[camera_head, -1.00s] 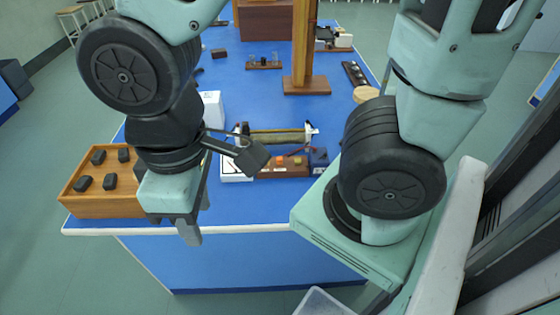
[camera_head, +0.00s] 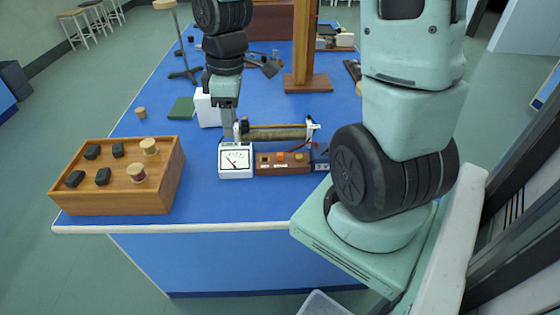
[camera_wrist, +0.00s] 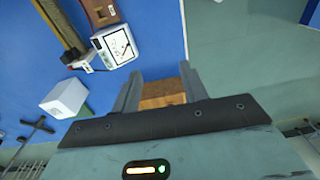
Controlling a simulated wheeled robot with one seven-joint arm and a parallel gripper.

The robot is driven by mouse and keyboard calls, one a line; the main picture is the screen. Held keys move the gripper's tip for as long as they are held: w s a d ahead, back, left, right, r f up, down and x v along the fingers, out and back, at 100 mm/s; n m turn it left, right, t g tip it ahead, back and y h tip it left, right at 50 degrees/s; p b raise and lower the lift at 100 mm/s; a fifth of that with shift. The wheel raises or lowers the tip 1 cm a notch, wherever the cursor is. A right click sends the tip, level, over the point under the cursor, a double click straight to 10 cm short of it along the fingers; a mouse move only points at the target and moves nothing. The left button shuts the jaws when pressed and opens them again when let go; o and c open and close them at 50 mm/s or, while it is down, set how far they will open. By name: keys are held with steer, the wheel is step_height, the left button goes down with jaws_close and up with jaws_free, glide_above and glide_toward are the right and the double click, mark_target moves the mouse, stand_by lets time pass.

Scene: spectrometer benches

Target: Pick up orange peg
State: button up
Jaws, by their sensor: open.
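An orange piece (camera_head: 281,157) sits on the small brown block (camera_head: 297,168) in the head view. The wooden box (camera_head: 112,204) at the left front bears several black pegs and tan, cork-like pegs, one at its back (camera_head: 149,146) and one nearer the front (camera_head: 136,173). My gripper (camera_head: 229,136) hangs right of this box, by the meter, and hides part of what lies behind it. In the wrist view my gripper (camera_wrist: 160,76) is open and empty, with part of the wooden box (camera_wrist: 161,93) seen between and below the fingers.
A white meter (camera_head: 236,174) stands beside the brown block, with a coil rheostat (camera_head: 276,133) behind. A white box (camera_head: 208,113), a green piece (camera_head: 181,108) and a lone tan peg (camera_head: 140,113) are farther back. A wooden post (camera_head: 305,84) rises mid-table.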

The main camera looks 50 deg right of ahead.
steer(key=s+d+f+b, duration=0.1)
steer(key=d+f, duration=0.1)
steer(key=d, duration=0.7)
steer(key=s+d+f+b, duration=0.1)
steer(key=d+f, duration=0.1)
steer(key=d, duration=0.7)
steer(key=b, duration=0.2)
glide_above(280, 154)
steer(key=shift+t, duration=0.4)
step_height(280, 154, down, 12)
steer(key=shift+s+d+r, duration=0.15)
steer(key=shift+r, duration=0.1)
steer(key=shift+f+b, duration=0.35)
steer(key=shift+f, duration=2.6)
jaws_close()
